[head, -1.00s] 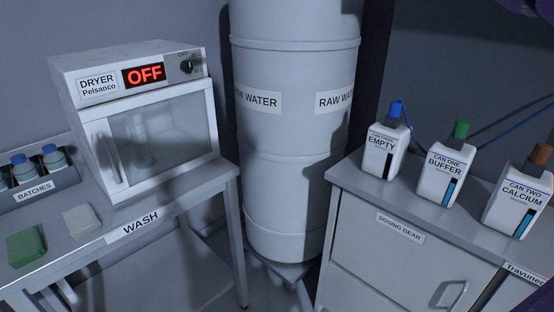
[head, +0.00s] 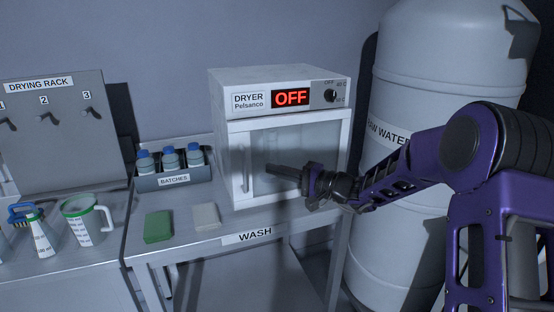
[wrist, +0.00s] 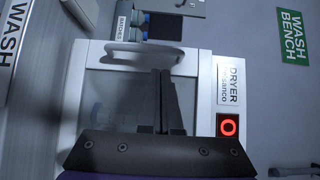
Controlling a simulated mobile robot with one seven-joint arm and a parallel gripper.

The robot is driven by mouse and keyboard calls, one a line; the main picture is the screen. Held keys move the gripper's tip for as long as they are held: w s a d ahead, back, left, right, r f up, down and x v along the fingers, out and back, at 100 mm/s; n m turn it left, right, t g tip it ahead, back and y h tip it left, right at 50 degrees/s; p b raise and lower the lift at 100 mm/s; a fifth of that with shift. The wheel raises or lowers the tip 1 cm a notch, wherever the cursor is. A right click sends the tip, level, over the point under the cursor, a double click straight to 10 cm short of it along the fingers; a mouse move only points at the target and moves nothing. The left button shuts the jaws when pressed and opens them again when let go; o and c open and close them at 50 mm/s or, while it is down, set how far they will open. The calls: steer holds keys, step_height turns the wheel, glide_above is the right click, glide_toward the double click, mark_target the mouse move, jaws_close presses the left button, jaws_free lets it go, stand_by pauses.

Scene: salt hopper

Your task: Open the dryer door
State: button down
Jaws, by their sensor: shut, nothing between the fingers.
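The white dryer (head: 240,110) stands on the wash bench, its red display reading OFF. Its glass-fronted door (head: 292,145) looks closed, with a vertical white handle (head: 246,170) on the left side. In the wrist view, which is turned sideways, the handle (wrist: 143,56) lies beyond my fingertips. My gripper (head: 272,170) is shut and empty, in front of the door and to the right of the handle. Its fingers (wrist: 162,100) are together, pointing toward the handle side. I cannot tell the exact gap between fingers and door.
A rack of blue-capped bottles (head: 172,163) labelled BATCHES stands left of the dryer. A green sponge (head: 158,227) and a pale block (head: 206,216) lie on the bench in front. The large raw water tank (head: 430,60) stands close on the right, behind my arm.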

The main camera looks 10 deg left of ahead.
mark_target(237, 160)
steer(key=x, duration=0.8)
steer(key=shift+w+d+f+p, duration=0.1)
steer(key=shift+w+f+p, duration=0.15)
steer(key=shift+p, duration=0.1)
steer(key=shift+s+d, duration=0.1)
steer(key=shift+s, duration=0.05)
